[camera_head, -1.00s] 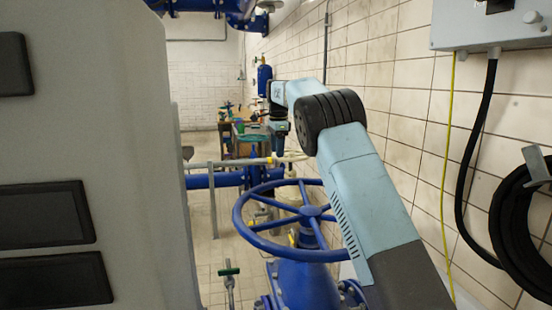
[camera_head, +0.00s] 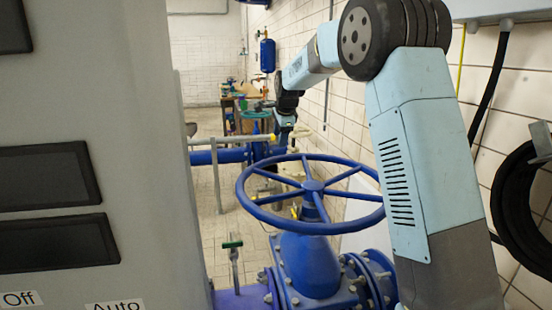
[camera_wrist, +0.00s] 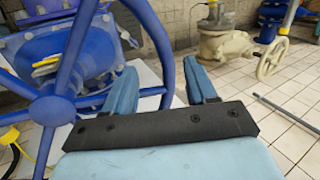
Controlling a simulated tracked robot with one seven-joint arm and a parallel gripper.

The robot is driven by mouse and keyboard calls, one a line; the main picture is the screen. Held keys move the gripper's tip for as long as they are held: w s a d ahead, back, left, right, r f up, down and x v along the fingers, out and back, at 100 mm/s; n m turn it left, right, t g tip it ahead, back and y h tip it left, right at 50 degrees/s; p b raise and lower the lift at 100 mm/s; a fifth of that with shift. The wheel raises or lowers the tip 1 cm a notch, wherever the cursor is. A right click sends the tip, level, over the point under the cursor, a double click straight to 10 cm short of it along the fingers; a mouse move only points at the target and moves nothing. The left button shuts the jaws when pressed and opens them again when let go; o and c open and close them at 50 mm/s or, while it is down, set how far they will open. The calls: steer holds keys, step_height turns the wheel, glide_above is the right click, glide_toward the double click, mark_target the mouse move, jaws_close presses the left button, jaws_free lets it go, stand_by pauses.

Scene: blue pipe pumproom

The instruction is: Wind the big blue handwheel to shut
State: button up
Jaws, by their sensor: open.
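The big blue handwheel (camera_head: 312,186) lies level on top of a blue valve body (camera_head: 310,262) in the head view. My gripper (camera_head: 283,142) reaches down by the wheel's far rim there, and its fingers are small and hard to make out. In the wrist view, my gripper (camera_wrist: 158,78) is open, its two light-blue fingers apart. The rim of the handwheel (camera_wrist: 157,40) runs through the gap between the fingers in the picture. The hub is at left, and one spoke passes behind the left finger. Whether either finger touches the rim cannot be told.
A grey cabinet (camera_head: 90,150) fills the left. A small green-handled valve (camera_head: 232,245) stands before the wheel. A black hose coil (camera_head: 518,195) hangs on the tiled wall at right. A beige valve with its own handwheel (camera_wrist: 272,58) stands beyond; tiled floor lies open near it.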

mark_target(276, 158)
steer(key=x, duration=1.1)
steer(key=shift+w+f, duration=0.2)
steer(key=shift+f, duration=0.1)
steer(key=shift+c, duration=0.4)
steer(key=shift+r, duration=0.25)
jaws_close()
